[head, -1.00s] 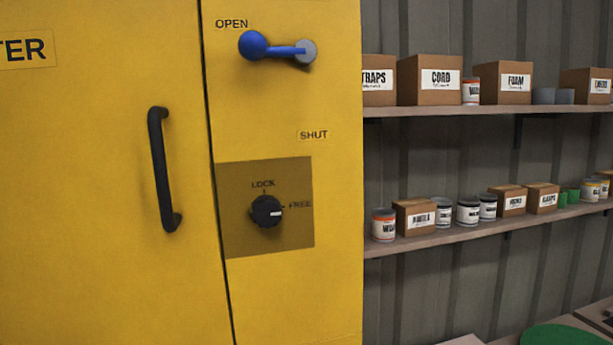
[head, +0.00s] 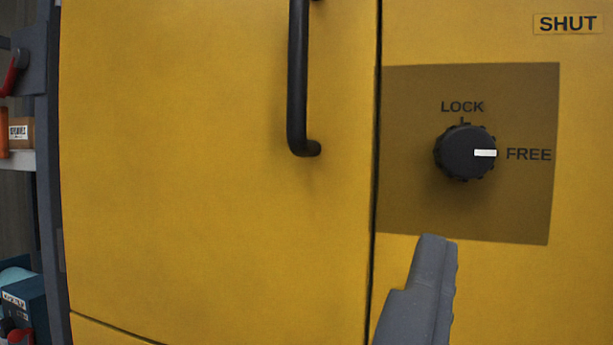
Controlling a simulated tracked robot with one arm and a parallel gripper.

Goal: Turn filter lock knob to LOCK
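The filter lock knob (head: 464,152) is round, black and ridged, on a dark square panel (head: 415,200) of the yellow cabinet. Its white pointer mark faces right, at the word FREE (head: 529,154). The word LOCK (head: 462,107) with a short tick stands above the knob. A grey finger of my gripper (head: 430,285) rises from the bottom edge, below and a little left of the knob in the picture. No contact with the knob shows. Only this one finger shows, so the opening cannot be judged.
A black vertical door handle (head: 298,85) stands out from the cabinet door (head: 200,170), left of the panel. A SHUT label (head: 567,23) is at the upper right. Shelving (head: 22,160) with goods stands at the far left.

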